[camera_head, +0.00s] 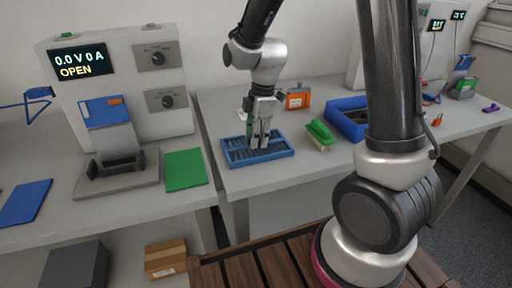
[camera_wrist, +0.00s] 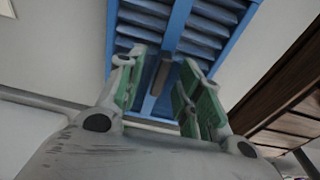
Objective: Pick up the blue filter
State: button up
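The blue filter (camera_head: 280,147), a blue rectangular frame with dark slats, lies flat near the front left of the right table. It also fills the top of the wrist view (camera_wrist: 181,22), with a narrow grey-brown bar between its two slatted halves. My gripper (camera_head: 260,142) points down over the filter. In the wrist view my gripper (camera_wrist: 158,72) has its green-padded fingers apart, one on each side of the bar, with gaps showing. Nothing is clamped. I cannot tell whether the fingertips touch the filter.
A green brush (camera_head: 320,134) and a blue bin (camera_head: 343,121) lie right of the filter, with an orange device (camera_head: 298,98) behind. The left table holds a cycler (camera_head: 127,75), a green mat (camera_head: 185,170) and a blue panel (camera_head: 25,203). A gap separates the tables.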

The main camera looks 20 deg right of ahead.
grip_shut()
jog(key=shift+r, duration=0.1)
